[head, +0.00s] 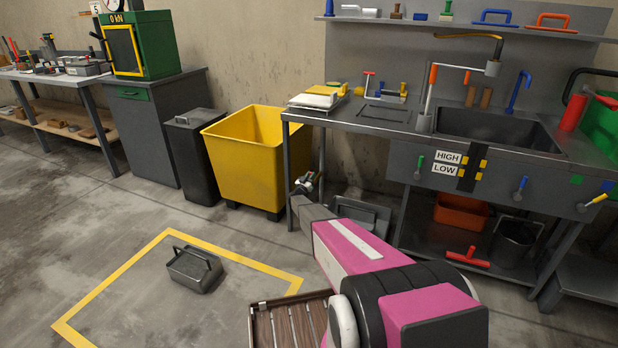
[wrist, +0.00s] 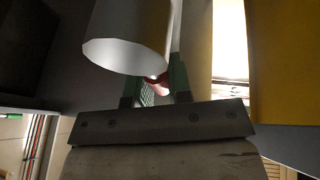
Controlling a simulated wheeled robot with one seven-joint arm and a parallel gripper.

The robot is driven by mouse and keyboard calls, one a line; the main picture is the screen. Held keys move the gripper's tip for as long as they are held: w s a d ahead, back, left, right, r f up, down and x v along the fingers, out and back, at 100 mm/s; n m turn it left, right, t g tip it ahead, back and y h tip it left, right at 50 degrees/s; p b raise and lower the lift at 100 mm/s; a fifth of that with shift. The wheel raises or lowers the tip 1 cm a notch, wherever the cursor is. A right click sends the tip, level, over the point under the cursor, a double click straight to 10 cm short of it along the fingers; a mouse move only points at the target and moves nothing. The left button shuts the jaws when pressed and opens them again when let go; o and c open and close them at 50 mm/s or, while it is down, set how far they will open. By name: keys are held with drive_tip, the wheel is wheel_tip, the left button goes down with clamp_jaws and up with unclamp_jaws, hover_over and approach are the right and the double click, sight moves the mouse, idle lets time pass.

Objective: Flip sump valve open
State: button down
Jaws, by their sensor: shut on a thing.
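My gripper (head: 305,184) is low at the left front leg of the sink bench, beside the yellow bin. In the wrist view, the green fingers of my gripper (wrist: 159,86) are shut on a small red piece (wrist: 159,78), which looks like the sump valve's handle. A pale cylinder (wrist: 125,42) hangs in front and hides the fingertips and most of the red piece. The valve body cannot be made out in the head view, and I cannot tell how far the handle is turned.
The yellow bin (head: 240,165) stands close left of my gripper. The sink bench (head: 365,122) rises above and to its right, with an orange tub (head: 461,211) on its lower shelf.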

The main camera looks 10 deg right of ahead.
drive_tip(key=shift+s+d+m, duration=0.15)
drive_tip(key=shift+d+m, duration=0.05)
drive_tip(key=shift+m, duration=0.5)
drive_tip(key=shift+f+g, duration=0.1)
drive_tip(key=shift+g, duration=0.2)
drive_tip(key=c, duration=1.1)
unclamp_jaws()
drive_tip(key=shift+o, duration=0.2)
drive_tip(key=v, duration=1)
drive_tip(key=shift+s+a+f, duration=0.2)
drive_tip(key=shift+f, duration=0.05)
drive_tip(key=shift+r, duration=0.1)
